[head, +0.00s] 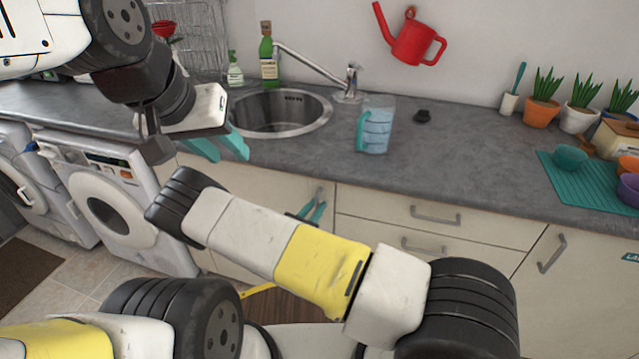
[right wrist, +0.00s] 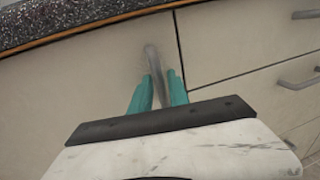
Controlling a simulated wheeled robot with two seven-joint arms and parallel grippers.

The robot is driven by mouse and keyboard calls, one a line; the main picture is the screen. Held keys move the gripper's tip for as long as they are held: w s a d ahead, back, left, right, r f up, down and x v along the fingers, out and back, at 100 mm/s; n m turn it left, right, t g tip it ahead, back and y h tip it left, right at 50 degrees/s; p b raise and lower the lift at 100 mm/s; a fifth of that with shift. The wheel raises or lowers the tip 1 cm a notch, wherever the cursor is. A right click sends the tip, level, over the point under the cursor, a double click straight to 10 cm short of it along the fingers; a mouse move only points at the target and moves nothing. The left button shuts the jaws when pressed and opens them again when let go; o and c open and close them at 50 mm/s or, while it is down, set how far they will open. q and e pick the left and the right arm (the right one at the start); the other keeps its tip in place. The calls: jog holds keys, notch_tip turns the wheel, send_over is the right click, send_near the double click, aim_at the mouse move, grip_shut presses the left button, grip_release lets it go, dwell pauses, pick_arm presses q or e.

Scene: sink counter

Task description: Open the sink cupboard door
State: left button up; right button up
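The pale sink cupboard door (head: 270,190) is below the sink, and it is shut. Its upright metal handle (right wrist: 151,58) is near the door's right edge; the handle's top also shows in the head view (head: 319,193). My right gripper (right wrist: 161,80) is at the handle, its teal fingers either side of it with the bar between them. The fingers look apart, and firm contact is not visible. In the head view my right gripper (head: 312,211) is partly hidden behind my forearm.
The sink (head: 280,112) and a clear jug (head: 376,130) are on the grey counter (head: 440,160). Drawers (head: 440,220) adjoin the door on its right. A washing machine (head: 115,195) stands to the left. My right forearm covers much of the area before the cupboard.

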jog(key=shift+w+d, duration=0.15)
jog(key=shift+w, duration=0.15)
grip_shut()
dwell(1.2)
